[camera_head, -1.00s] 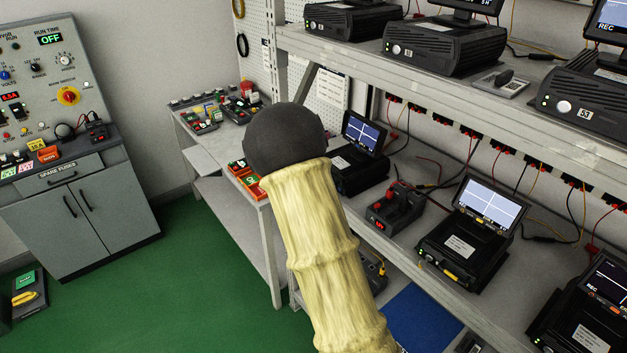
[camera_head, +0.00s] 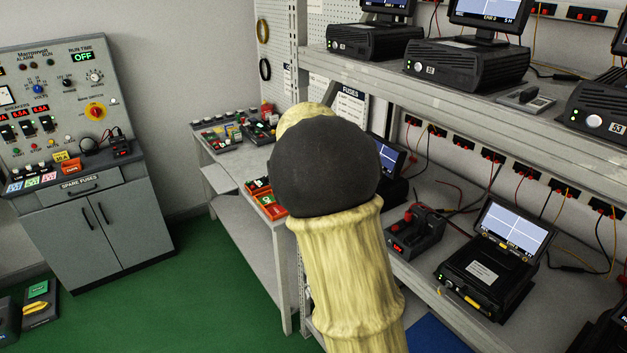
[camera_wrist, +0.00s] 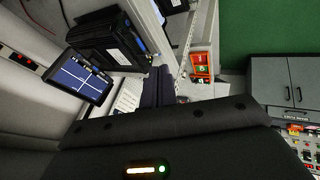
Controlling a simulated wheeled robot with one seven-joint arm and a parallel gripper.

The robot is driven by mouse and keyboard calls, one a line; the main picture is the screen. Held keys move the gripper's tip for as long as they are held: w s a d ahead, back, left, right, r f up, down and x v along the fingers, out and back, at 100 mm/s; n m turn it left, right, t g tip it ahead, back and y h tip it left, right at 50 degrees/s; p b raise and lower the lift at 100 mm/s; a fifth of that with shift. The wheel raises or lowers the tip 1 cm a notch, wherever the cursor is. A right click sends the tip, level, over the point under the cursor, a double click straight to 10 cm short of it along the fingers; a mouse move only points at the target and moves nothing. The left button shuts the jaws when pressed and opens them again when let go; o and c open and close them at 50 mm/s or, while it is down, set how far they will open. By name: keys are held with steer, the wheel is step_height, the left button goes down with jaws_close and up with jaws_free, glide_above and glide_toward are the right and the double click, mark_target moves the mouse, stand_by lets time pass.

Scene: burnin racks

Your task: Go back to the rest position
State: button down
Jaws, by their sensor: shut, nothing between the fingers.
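My arm, in a pale yellow ribbed sleeve with a black round joint, rises in the middle of the head view and hides my gripper there. In the wrist view my gripper (camera_wrist: 158,86) shows as two dark fingers lying together above its black body. They are shut with nothing between them. Beyond the fingertips are the shelf edge and a white upright; I cannot tell the gap to them.
A metal rack (camera_head: 470,75) with black test units fills the right side. A side bench (camera_head: 250,160) with fuse trays stands behind my arm. A grey control cabinet (camera_head: 100,235) stands at the left. Green floor (camera_head: 190,300) is free between cabinet and bench.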

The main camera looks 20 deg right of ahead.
steer(key=shift+s+f, duration=0.1)
steer(key=s+a+f+g+y, duration=0.1)
steer(key=s+a+f, duration=0.2)
steer(key=s, duration=0.5)
steer(key=s+a+f+m+y, duration=0.1)
steer(key=s+a+f, duration=0.2)
steer(key=s, duration=0.6)
steer(key=s+a+f+g+y, duration=0.1)
steer(key=s+a+f, duration=0.3)
steer(key=s, duration=0.5)
steer(key=shift+s+a+m+g+y, duration=0.2)
steer(key=shift+a+m+g+y, duration=0.1)
steer(key=shift+a+y, duration=0.2)
